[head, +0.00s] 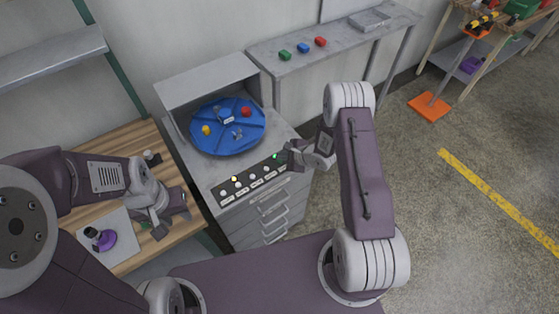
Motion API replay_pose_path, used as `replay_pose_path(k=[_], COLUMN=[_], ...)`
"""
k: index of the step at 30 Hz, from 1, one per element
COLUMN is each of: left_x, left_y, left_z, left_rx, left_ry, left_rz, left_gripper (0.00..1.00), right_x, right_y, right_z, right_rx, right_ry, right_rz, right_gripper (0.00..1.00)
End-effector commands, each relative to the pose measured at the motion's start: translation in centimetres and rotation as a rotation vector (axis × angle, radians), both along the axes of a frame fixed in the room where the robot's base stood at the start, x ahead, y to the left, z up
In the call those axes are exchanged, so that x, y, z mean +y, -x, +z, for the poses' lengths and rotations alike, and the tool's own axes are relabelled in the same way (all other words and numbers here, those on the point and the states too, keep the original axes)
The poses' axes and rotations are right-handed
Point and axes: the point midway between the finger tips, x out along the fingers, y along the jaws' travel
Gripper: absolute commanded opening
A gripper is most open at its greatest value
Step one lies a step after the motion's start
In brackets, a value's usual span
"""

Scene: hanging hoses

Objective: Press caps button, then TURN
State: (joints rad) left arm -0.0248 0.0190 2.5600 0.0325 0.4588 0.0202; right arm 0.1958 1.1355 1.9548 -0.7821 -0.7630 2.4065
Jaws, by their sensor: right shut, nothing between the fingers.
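A control panel (248,181) on the front of a grey cabinet has a row of small buttons with labels below them. The labels are too small to read, so I cannot tell which button is caps or TURN. A yellow light (234,179) glows towards its left and a green light (275,156) at its right end. Behind the panel is a round blue turntable (228,142) holding a yellow, a red and other small items. My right gripper (286,158) is shut and empty at the panel's right end, close to the green light. My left gripper (166,217) hangs over the wooden table; its finger gap is unclear.
The wooden table (196,218) at left bears a light board with a purple-based item (102,240) and a small dark-and-white item (151,158). Drawer handles (272,208) stick out below the panel. A grey shelf (340,42) holds coloured blocks.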

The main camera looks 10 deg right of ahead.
Motion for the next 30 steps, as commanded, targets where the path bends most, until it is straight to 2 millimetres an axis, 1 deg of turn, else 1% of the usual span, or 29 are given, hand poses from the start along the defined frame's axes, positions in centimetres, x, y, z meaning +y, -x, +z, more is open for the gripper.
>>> replay_pose_path(k=[10,30], left_x=[0.0,0.0], left_y=[0.0,0.0], left_z=[-0.3,-0.4], left_rx=[0.0,0.0], left_ry=[0.0,0.0], left_rz=[0.0,0.0], left_gripper=[0.36,0.36], right_x=[0.0,0.0], right_y=[0.0,0.0], right_z=[-0.9,-1.3], right_rx=[0.002,0.0], right_ry=[0.0,0.0], right_rz=[-0.001,0.0], right_gripper=[0.0,0.0])
